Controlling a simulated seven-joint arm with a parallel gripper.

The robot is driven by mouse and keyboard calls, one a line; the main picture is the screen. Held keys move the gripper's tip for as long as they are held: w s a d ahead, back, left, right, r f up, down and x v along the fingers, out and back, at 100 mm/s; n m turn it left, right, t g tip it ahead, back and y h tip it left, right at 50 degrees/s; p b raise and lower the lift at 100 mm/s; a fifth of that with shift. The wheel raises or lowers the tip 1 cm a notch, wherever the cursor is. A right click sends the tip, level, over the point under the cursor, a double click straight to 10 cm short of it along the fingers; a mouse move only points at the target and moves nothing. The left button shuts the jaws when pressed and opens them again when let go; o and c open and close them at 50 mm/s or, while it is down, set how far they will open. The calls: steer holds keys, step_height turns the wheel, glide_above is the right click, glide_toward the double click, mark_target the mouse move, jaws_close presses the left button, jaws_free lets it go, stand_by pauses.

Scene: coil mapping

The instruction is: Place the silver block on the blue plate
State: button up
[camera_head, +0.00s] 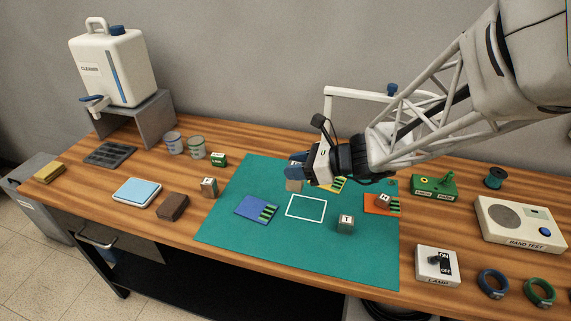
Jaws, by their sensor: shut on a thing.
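The blue plate (250,207), with green and dark stripes on its right side, lies on the left part of the green mat, with no block on it. My gripper (296,173) is over the back of the mat, behind and to the right of the blue plate. I cannot tell whether this block touches the mat.
A yellow plate (338,184) lies partly hidden beside my gripper. An orange plate (373,206) bears a small block (384,200). Another block (209,187) stands left of the green mat (300,260).

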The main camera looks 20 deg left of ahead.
steer(key=s+a+f, duration=0.1)
steer(key=s+f, duration=0.7)
steer(key=s, duration=0.3)
steer(key=shift+a, duration=0.35)
steer(key=shift+r, duration=0.1)
glide_above(257, 209)
steer(key=shift+a+f, duration=0.1)
steer(key=shift+f, duration=0.65)
steer(key=shift+f, duration=1.75)
steer(key=shift+f, duration=0.15)
steer(key=o, duration=1.1)
